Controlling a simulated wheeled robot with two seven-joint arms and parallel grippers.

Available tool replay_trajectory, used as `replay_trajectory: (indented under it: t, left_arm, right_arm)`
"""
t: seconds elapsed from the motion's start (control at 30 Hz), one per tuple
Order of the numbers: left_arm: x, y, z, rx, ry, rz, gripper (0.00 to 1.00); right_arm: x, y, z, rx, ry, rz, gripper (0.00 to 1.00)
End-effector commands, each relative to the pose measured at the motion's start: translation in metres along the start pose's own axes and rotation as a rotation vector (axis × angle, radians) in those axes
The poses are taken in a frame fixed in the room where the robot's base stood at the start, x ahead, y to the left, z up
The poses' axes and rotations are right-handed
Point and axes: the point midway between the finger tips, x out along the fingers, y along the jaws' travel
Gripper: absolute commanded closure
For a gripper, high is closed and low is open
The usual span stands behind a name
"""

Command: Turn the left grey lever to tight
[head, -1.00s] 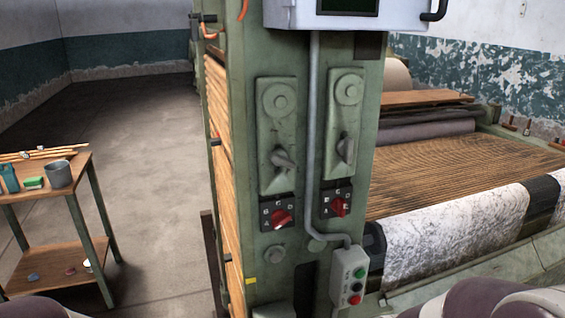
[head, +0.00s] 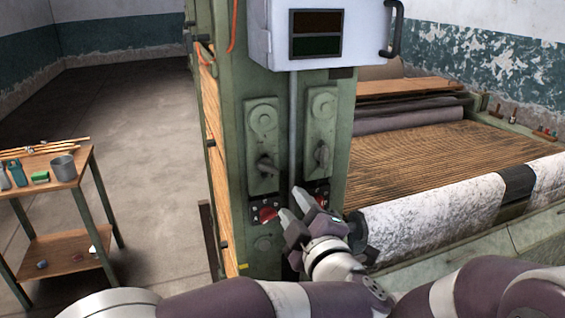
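The left grey lever (head: 268,166) sits on the left green plate of the machine post, its handle slanting down to the right. A similar right grey lever (head: 321,153) is on the plate beside it. My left gripper (head: 290,203) is in front of the post, just below and right of the left lever. Its two fingers are apart, with no object seen between them, and it appears clear of the lever. The fingers partly cover the dials below. No "tight" marking is readable. My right gripper is not in view.
A red knob (head: 267,214) on a black dial is below the left lever; another (head: 321,200) is partly hidden. A grey conduit (head: 294,130) runs between the plates. A white box (head: 322,35) juts out above. A side table (head: 66,172) with small items stands at left.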

Motion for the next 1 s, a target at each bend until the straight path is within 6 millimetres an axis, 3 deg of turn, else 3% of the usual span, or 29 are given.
replay_trajectory:
  t: [0.13,0.4,0.53,0.7,0.93,1.0]
  left_arm:
    - [0.017,0.002,-0.005,-0.010,0.021,-0.012,0.61]
    - [0.086,0.003,-0.007,-0.008,0.019,-0.010,0.61]
    - [0.110,0.001,-0.006,-0.008,0.017,-0.010,0.61]
    - [0.123,-0.001,-0.004,-0.008,0.015,-0.008,0.61]
    - [0.124,-0.002,-0.004,-0.009,0.014,-0.007,0.61]
    - [0.123,-0.002,-0.004,-0.009,0.014,-0.007,0.83]
  right_arm:
    - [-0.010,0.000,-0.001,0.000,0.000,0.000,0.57]
    - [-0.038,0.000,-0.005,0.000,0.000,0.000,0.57]
    - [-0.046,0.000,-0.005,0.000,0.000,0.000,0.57]
    - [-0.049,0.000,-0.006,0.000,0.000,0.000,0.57]
    - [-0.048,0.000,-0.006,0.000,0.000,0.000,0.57]
    - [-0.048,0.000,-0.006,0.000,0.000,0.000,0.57]
